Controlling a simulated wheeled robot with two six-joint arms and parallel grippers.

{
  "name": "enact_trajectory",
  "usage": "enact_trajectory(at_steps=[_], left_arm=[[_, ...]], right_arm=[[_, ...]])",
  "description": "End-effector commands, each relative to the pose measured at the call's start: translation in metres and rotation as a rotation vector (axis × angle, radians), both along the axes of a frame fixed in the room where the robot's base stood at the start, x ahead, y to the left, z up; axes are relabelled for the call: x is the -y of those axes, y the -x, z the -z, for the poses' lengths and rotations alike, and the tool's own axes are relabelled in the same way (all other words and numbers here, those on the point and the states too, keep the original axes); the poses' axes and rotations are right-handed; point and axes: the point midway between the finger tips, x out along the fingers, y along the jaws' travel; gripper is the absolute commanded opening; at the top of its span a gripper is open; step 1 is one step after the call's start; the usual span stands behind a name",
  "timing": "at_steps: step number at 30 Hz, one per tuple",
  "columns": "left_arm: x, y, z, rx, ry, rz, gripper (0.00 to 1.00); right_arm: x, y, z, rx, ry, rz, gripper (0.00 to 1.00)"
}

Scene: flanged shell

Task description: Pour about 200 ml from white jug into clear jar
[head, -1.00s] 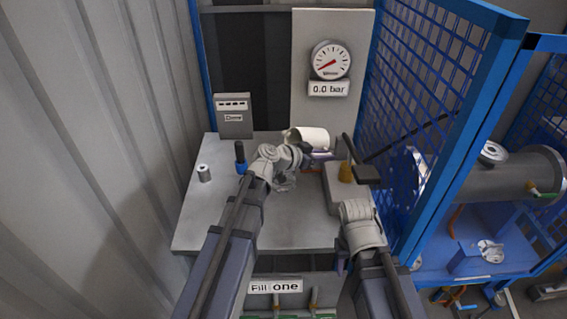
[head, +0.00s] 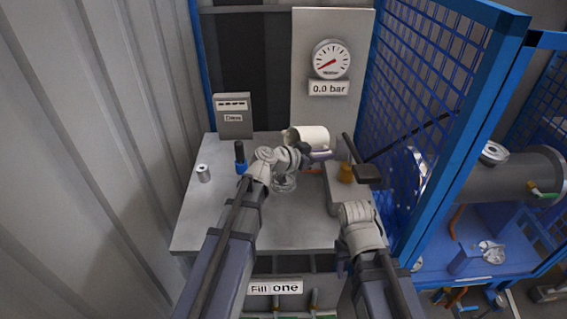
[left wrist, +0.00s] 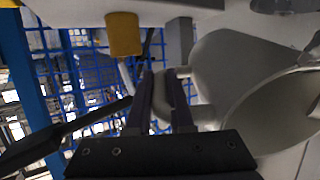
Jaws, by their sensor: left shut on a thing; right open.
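The white jug (head: 313,137) is held in the air, tipped nearly onto its side with its mouth to the left. My left gripper (head: 319,154) is shut on its handle; in the left wrist view the fingers (left wrist: 170,103) close on the handle beside the jug body (left wrist: 222,68). The clear jar (head: 285,183) stands on the bench below the jug's mouth, partly hidden by my left wrist. I cannot make out a stream or a liquid level.
A grey block with a yellow part (head: 346,172) and a black lever (head: 367,173) stands right of the jar. Blue mesh (head: 410,100) bounds the right. The front bench (head: 295,230) is bare.

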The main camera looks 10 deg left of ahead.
Motion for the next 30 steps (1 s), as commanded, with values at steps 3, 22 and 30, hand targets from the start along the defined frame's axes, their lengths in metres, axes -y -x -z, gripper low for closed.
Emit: enact_trajectory(at_steps=[3, 22, 30], left_arm=[[-0.0006, 0.0006, -0.0003, 0.006, 0.006, 0.0, 0.0], [-0.0035, 0.0036, -0.0034, 0.036, 0.033, 0.0, 0.0], [-0.0032, 0.0022, -0.0048, 0.05, 0.049, 0.0, 0.0]], right_arm=[[0.0, 0.0, 0.0013, 0.0, 0.0, 0.0, 0.5], [0.0, 0.0, 0.007, 0.0, 0.0, 0.0, 0.5], [-0.0001, 0.0, 0.01, 0.0, 0.0, 0.0, 0.5]])
